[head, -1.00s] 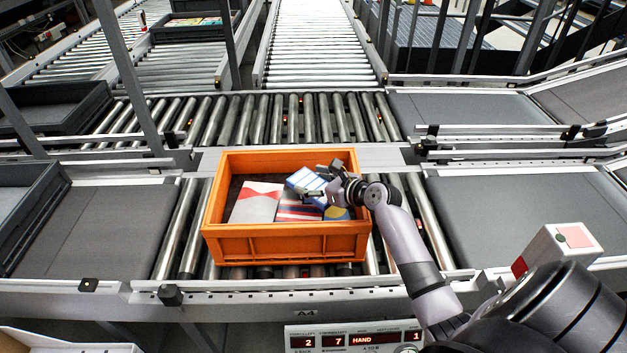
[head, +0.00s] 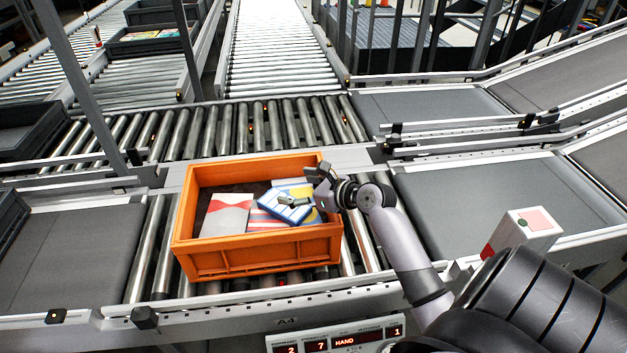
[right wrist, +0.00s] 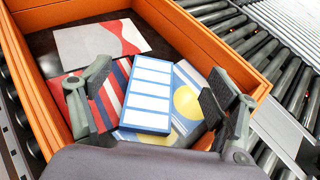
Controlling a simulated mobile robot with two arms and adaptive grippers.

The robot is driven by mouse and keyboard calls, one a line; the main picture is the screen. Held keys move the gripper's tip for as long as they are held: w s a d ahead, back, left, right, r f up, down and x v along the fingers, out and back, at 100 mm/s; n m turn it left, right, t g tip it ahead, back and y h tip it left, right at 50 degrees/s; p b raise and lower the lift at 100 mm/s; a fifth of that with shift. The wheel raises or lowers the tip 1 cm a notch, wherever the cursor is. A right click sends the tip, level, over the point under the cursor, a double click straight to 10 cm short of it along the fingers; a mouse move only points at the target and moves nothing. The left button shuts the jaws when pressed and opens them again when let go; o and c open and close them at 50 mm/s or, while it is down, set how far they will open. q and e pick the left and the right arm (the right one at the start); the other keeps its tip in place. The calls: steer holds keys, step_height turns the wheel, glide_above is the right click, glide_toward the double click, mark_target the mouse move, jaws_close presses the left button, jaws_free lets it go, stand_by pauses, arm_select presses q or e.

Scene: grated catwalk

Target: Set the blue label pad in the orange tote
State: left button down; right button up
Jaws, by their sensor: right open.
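The blue label pad (head: 287,208), blue with white label panels, lies inside the orange tote (head: 262,258) on top of other flat packs. In the right wrist view the pad (right wrist: 150,95) rests across a striped pack and a yellow-and-blue pack. My right gripper (head: 304,188) is over the right part of the tote. In the right wrist view its fingers (right wrist: 160,82) are spread wide, one on each side of the pad, with nothing held between them. My left gripper is not in view.
A white-and-red pack (head: 226,213) lies in the tote's left part. The tote stands on a roller conveyor (head: 145,250). A grey belt (head: 505,195) lies to the right. A white box with a red patch (head: 522,232) stands at right. Dark totes are at left.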

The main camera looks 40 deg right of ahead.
steer(key=v, duration=0.6)
stand_by(0.5)
